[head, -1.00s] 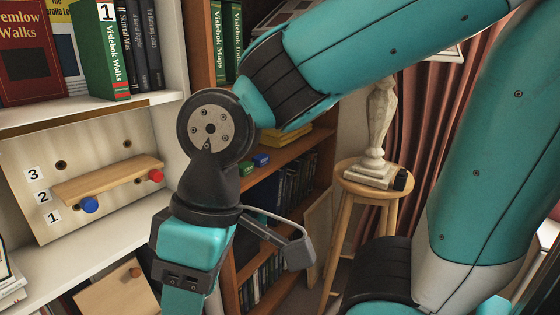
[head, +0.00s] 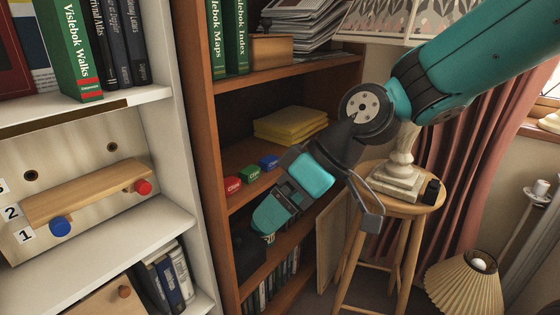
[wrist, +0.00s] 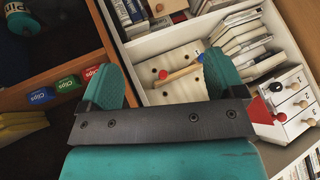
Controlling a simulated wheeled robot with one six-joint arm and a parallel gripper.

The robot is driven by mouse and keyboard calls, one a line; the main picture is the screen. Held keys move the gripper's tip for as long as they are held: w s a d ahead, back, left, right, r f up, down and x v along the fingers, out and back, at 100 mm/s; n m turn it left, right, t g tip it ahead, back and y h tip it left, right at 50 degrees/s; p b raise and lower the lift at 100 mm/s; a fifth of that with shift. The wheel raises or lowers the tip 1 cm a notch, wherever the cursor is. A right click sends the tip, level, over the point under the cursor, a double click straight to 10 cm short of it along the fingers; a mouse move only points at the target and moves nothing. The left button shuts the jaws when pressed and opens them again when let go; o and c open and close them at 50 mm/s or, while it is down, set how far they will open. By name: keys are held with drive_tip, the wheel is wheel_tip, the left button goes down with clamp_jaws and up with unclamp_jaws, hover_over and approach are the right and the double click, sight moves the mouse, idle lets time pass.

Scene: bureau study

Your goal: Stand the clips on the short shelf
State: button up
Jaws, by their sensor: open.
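Three small boxes of clips, red (head: 232,186), green (head: 250,174) and blue (head: 269,162), stand in a row on a brown bookcase shelf. In the wrist view they read "Clips": red (wrist: 91,72), green (wrist: 67,84) and blue (wrist: 41,96). A short wooden shelf (head: 85,195) sits on a pale pegboard at left, with a blue and a red peg at its ends. It also shows in the wrist view (wrist: 180,75), bare on top. My gripper (wrist: 165,80) is open and empty. In the head view it is in front of the bookcase, below and right of the boxes.
Yellow stacked items (head: 290,122) lie behind the boxes on the same shelf. A white bookcase (head: 150,225) holds the pegboard, with books above and below.

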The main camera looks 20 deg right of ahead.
drive_tip(key=w+d+f+t+y, duration=0.2)
drive_tip(key=w+d+t+y, duration=0.1)
drive_tip(key=w, duration=1)
drive_tip(key=m+t+h+p, duration=0.1)
drive_tip(key=m+t, duration=0.1)
drive_tip(key=t, duration=0.6)
approach(271, 159)
drive_tip(key=x, duration=0.2)
drive_tip(key=p+x, duration=0.1)
drive_tip(key=x, duration=0.1)
drive_tip(key=r+x, duration=0.1)
drive_tip(key=x, duration=0.2)
drive_tip(key=shift+w+p, duration=0.25)
drive_tip(key=shift+p, duration=0.1)
drive_tip(key=shift+f+x, duration=0.25)
drive_tip(key=shift+x, duration=1.1)
drive_tip(key=shift+f+x, duration=0.25)
drive_tip(key=shift+x, duration=1.1)
drive_tip(key=shift+s+a, duration=0.1)
drive_tip(key=shift+s, duration=0.1)
drive_tip(key=c, duration=1.1)
